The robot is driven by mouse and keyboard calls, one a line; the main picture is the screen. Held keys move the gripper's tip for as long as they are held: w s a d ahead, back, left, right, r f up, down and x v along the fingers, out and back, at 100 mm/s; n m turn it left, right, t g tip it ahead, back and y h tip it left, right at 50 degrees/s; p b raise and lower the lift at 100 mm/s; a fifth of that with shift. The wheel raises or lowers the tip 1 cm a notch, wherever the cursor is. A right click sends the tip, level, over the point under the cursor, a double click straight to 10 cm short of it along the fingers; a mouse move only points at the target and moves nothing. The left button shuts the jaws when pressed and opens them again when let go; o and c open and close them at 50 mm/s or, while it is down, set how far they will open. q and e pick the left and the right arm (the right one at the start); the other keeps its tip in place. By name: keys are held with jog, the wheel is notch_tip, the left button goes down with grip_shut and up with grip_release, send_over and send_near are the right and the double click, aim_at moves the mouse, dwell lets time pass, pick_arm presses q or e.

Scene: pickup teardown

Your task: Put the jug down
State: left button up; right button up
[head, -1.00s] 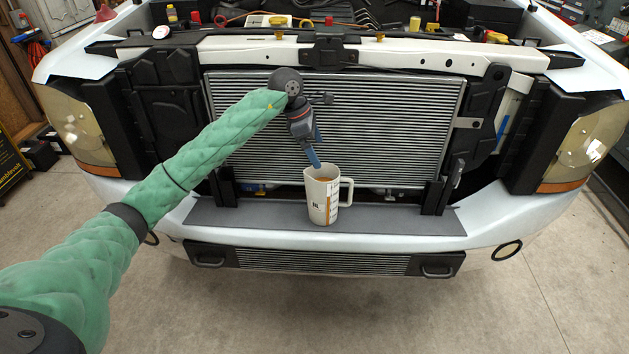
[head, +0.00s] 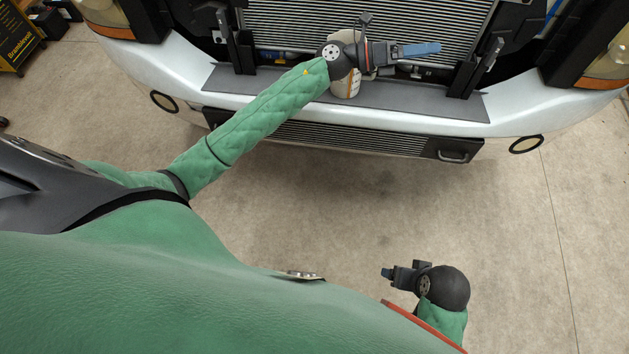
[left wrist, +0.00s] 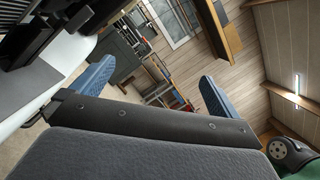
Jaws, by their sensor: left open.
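The jug (head: 346,88) is pale and stands on the dark grey bumper ledge (head: 420,98) in front of the radiator. My left wrist covers most of it in the head view; only part of its body shows. My left gripper (head: 415,49) points right, above and beside the jug, its blue fingers clear of it. In the left wrist view the fingers (left wrist: 155,88) are wide apart with nothing between them. My right gripper (head: 387,272) hangs low over the floor at the lower right, too small to tell its opening.
The radiator (head: 285,35) and black brackets (head: 497,55) stand behind the ledge. A lower grille (head: 350,137) sits beneath the bumper. The ledge right of the jug is bare. The concrete floor (head: 300,215) before the truck is open.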

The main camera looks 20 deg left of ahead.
pick_arm(q)
jog(key=s+a+f+n+t+y, duration=0.5)
jog(key=f+n+y, duration=0.45)
jog(key=n, duration=0.75)
jog(key=s+a+f+n+t+y, duration=0.2)
jog(key=s+a+f+n+y, duration=0.6)
jog(key=n, duration=0.8)
jog(key=s+d+f+n+g, duration=0.2)
jog(key=s+f+g, duration=0.4)
jog(key=s, duration=0.6)
jog(key=s+d+f+n+g, duration=0.3)
jog(key=s+f+g, duration=0.2)
jog(key=s+f, duration=0.3)
jog(key=s+h, duration=0.1)
jog(key=s, duration=0.3)
jog(key=shift+s+n+g, duration=0.4)
jog(key=shift+a+f, duration=0.1)
